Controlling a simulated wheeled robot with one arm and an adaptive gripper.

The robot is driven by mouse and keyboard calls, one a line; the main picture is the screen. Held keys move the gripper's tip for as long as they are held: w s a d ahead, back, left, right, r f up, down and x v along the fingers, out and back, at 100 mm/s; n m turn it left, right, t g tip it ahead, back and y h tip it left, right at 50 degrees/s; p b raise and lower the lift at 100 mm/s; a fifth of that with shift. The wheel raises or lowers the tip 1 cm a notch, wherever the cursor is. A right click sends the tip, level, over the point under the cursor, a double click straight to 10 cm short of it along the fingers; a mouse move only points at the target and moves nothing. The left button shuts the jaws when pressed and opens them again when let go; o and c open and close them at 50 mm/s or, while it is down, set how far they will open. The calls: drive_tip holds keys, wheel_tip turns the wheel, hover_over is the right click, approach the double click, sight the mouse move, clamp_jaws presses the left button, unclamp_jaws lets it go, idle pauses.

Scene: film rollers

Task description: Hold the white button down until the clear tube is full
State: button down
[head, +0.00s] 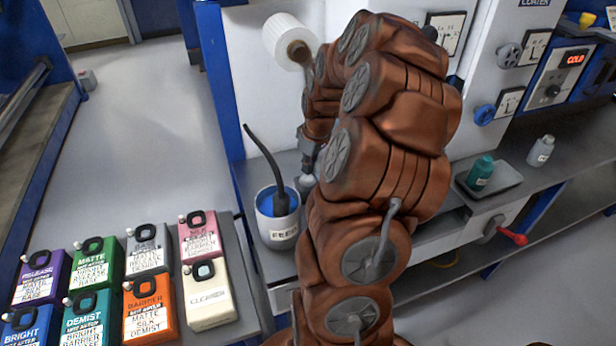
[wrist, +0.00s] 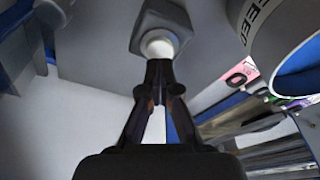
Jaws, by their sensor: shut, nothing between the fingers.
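In the wrist view, a white round button (wrist: 160,44) sits on a grey block-shaped housing (wrist: 163,14). My gripper (wrist: 160,66) is shut and empty, with its dark fingertips right at the button's near side. They look to be in contact with it, but I cannot tell how far the button is pressed. In the head view, my brown arm covers the middle of the picture and mostly hides my gripper and the button. I cannot make out the clear tube or its level in either view.
A pot marked FEED (head: 278,232) with blue contents and a black handle stands left of my arm; its rim shows in the wrist view (wrist: 268,55). Labelled canisters (head: 146,303) fill the lower left. A teal bottle (head: 480,172) stands on a tray at right, near a red-knobbed lever (head: 514,238).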

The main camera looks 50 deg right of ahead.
sight(308, 178)
drive_tip(key=shift+f+b, duration=0.8)
drive_tip(key=shift+f, duration=0.4)
idle(0.9)
drive_tip(key=shift+r, duration=0.15)
idle(2.2)
drive_tip(key=shift+r, duration=3.4)
